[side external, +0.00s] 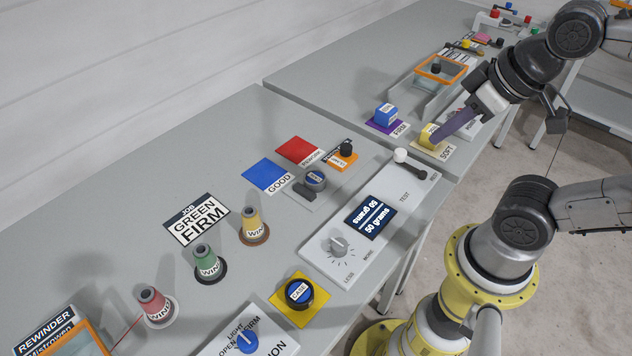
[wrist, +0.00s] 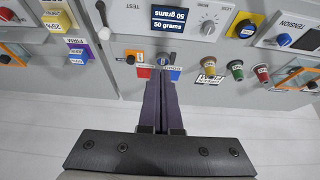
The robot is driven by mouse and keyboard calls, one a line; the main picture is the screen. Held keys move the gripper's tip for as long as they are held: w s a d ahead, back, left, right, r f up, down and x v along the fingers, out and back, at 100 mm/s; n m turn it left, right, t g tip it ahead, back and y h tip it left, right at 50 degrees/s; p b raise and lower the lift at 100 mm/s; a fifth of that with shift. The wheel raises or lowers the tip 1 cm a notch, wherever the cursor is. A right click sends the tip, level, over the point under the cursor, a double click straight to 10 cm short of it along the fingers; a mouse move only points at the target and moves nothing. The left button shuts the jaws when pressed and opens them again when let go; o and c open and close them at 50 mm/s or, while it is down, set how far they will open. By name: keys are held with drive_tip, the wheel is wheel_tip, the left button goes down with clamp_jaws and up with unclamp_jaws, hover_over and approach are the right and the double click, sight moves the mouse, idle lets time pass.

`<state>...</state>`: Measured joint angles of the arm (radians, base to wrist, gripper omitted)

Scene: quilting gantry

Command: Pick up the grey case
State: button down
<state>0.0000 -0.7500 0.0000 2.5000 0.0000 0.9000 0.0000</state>
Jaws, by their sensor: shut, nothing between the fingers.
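In the wrist view the case (wrist: 166,58) shows beyond my fingertips, between the red and blue cards, small and partly hidden. My gripper (side external: 437,138) has dark purple fingers, shut and empty. In the side view they overlap the yellow SOFT block. In the wrist view the gripper (wrist: 161,82) is well apart from that block, high above the table, and apart from the case.
A dark round piece with a blue top (side external: 299,293) sits on a yellow pad. An orange item with a black knob (side external: 345,152) stands close behind the case. Red, green and tan cones line the front left. A tension-scale panel (side external: 330,240) lies right of the case.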

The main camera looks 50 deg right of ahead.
idle(0.3)
unclamp_jaws()
idle(0.4)
